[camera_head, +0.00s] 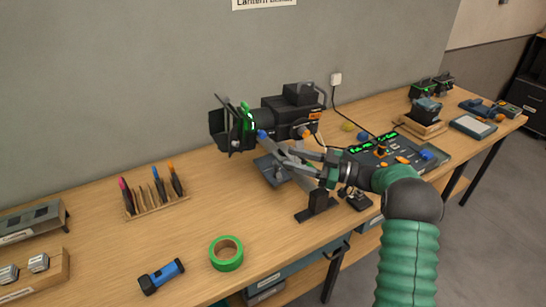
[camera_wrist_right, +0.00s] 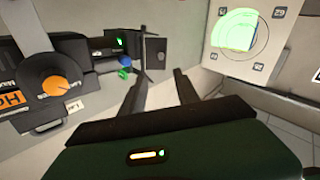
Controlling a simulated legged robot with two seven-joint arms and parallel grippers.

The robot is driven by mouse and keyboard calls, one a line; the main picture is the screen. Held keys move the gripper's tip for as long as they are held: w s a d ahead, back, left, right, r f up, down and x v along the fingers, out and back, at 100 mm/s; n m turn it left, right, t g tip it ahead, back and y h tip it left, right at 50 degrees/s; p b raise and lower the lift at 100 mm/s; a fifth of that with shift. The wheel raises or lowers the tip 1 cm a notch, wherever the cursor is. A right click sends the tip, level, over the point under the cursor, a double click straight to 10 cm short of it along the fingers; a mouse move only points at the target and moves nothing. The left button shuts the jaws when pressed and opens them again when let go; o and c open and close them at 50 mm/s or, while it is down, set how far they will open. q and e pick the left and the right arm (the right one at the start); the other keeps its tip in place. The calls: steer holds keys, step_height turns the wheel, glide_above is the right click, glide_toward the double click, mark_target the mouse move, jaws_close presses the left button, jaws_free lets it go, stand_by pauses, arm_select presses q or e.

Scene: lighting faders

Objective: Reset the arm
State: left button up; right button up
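My right gripper (camera_head: 278,148) reaches in from the right, over the bench beside the black stage lantern (camera_head: 275,122). Its two fingers also show in the right wrist view (camera_wrist_right: 159,92); they are spread apart with nothing between them. The lantern body with an orange knob (camera_wrist_right: 62,84) fills the left of that view. A small blue knob (camera_wrist_right: 124,62) shows beyond the fingers. A pale marked panel with a green light patch (camera_wrist_right: 236,30) is at upper right. The fader console (camera_head: 402,157) with green displays lies behind my right forearm, partly hidden by it. My left gripper is not in view.
A pen rack (camera_head: 157,207), green tape roll (camera_head: 226,254) and blue torch (camera_head: 162,276) are on the left of the wooden bench (camera_head: 110,250). A black stand (camera_head: 318,202) is just below my gripper. A tablet-like device (camera_head: 473,126) lies at far right.

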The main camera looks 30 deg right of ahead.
steer(key=shift+s+d, duration=0.4)
steer(key=shift+s, duration=0.1)
steer(key=shift+w, duration=0.1)
